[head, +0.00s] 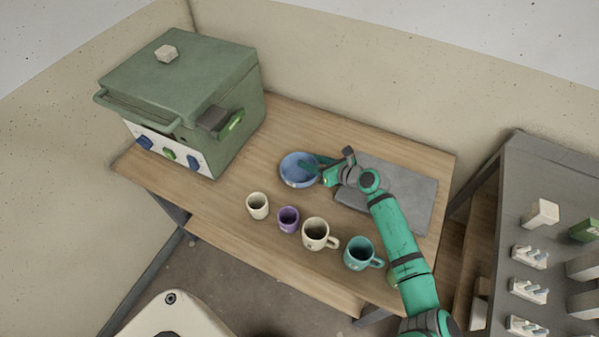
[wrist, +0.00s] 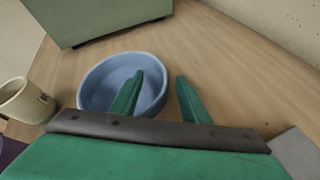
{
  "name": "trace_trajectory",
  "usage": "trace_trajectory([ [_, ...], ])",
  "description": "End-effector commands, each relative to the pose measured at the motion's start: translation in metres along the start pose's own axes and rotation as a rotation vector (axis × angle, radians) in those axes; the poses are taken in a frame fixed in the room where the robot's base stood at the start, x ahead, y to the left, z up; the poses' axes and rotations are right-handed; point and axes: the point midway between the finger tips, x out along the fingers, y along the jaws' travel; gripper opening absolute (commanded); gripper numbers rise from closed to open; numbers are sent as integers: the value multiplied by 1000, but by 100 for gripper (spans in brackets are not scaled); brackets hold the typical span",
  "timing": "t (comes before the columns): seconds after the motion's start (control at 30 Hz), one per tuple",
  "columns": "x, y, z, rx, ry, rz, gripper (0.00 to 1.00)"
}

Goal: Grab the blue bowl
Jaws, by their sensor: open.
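The blue bowl (head: 298,171) sits upright on the wooden table, between the green kiln-like box and the grey slab. My gripper (head: 318,166) is at the bowl's right side in the head view, with its fingers reaching to the rim. In the wrist view the bowl (wrist: 108,82) lies ahead and left of centre. My gripper (wrist: 158,95) is open there, with the left finger over the bowl's inside and the right finger outside it, so the right wall of the bowl lies between them. I cannot tell whether either finger touches it.
The green box (head: 185,95) stands at the table's left. A cream cup (head: 257,206), purple cup (head: 288,220), cream mug (head: 316,234) and teal mug (head: 359,254) line the front. The grey slab (head: 410,190) lies right, under my arm. Bare table (head: 290,125) lies behind the bowl.

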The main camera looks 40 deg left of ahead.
Motion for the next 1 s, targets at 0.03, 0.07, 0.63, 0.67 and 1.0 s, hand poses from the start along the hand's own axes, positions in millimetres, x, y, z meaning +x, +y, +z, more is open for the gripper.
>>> trace_trajectory([
  [0.03,1,0,0,0,0,0,42],
  [0.07,2,0,0,0,0,0,42],
  [0.63,1,0,0,0,0,0,0],
  [0.67,1,0,0,0,0,0,0],
  [1.0,-3,3,8,-2,-1,0,0],
])
